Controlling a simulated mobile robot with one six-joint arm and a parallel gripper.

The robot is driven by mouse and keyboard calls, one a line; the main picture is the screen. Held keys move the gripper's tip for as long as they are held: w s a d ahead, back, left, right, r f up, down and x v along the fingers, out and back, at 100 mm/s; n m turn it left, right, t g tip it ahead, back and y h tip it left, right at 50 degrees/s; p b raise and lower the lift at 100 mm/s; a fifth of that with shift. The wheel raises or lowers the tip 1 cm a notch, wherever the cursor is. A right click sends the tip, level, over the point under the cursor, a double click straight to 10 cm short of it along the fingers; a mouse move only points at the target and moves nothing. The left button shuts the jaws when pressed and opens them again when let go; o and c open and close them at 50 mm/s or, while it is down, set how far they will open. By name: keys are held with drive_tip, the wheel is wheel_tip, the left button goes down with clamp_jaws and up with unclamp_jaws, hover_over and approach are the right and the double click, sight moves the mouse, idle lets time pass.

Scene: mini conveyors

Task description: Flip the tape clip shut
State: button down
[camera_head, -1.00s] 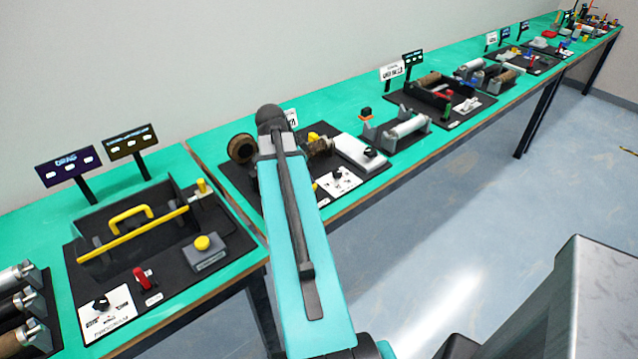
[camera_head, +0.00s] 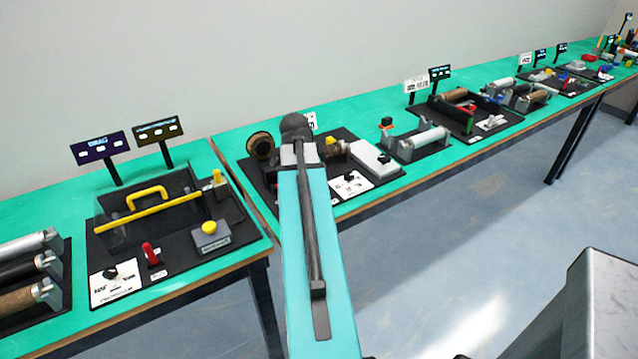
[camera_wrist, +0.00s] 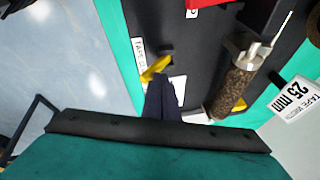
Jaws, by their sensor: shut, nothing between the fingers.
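The tape clip is a small yellow lever (camera_wrist: 154,69) on a dark board, beside a white label (camera_wrist: 139,52) that reads "TAPE" and is partly cut off. It stands tilted up from the board, as far as the wrist view shows. My gripper (camera_wrist: 160,84) is shut and empty, its dark fingertips right by the yellow lever. I cannot tell whether they touch it. In the head view my arm covers the clip and the gripper.
In the head view, a white box (camera_head: 372,158) sits on the same board. A yellow-handled unit (camera_head: 150,205) stands on the left table.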

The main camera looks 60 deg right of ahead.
drive_tip(key=shift+w+d+f, duration=0.25)
drive_tip(key=shift+w+f, duration=0.05)
drive_tip(key=shift+w, duration=0.35)
drive_tip(key=shift+w+r, duration=0.1)
drive_tip(key=w+d+v, duration=0.1)
drive_tip(key=v, duration=1.1)
drive_tip(key=shift+w+d+r, duration=0.2)
drive_tip(key=shift+d+r, duration=0.05)
drive_tip(key=shift+r, duration=0.05)
drive_tip(key=shift+r, duration=0.1)
idle(0.6)
